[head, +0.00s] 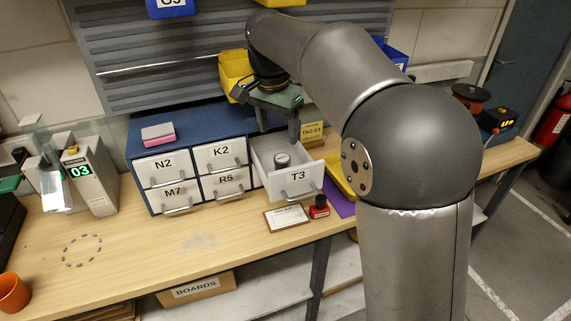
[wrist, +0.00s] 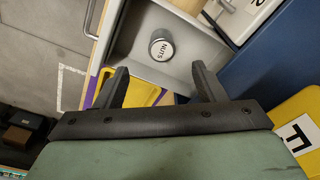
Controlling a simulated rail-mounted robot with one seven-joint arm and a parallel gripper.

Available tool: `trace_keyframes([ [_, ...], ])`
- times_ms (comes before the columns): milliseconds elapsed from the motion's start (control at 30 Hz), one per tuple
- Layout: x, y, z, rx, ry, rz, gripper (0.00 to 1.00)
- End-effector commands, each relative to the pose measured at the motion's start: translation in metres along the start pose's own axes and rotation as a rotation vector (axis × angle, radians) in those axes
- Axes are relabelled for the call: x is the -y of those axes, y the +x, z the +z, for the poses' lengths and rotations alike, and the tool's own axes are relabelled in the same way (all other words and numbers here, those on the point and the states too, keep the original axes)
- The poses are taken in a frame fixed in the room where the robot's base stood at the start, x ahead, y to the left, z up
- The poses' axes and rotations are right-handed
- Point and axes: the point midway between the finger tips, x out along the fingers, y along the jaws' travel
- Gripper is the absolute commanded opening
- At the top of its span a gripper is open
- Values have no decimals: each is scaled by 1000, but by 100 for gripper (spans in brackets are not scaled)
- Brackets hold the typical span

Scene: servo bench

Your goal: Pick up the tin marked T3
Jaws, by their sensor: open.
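A drawer marked T3 (head: 299,181) stands pulled out of the blue cabinet. A small round tin (head: 282,159) with a dark side and pale lid stands upright inside it. In the wrist view the tin (wrist: 161,46) has a lid that reads NUTS; I see no T3 on the tin itself. My gripper (head: 279,130) is open and empty, above the open drawer and apart from the tin. In the wrist view the tin shows beyond and between the two fingertips of my gripper (wrist: 160,72).
Closed drawers marked N2, K2, M7 and R5 sit in the blue cabinet (head: 190,128), left of the open one. A yellow card marked TAG K3 (head: 312,132) stands beside my gripper. A framed card (head: 286,218) and a red bottle (head: 319,207) stand before the drawer.

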Motion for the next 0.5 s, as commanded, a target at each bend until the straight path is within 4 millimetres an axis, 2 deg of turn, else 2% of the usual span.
trace_keyframes([
  [100, -1, 25, 0, 2, 0, 2, 64],
  [200, 0, 39, 0, 2, 0, 2, 64],
  [500, 1, 63, -2, 2, -1, 2, 64],
])
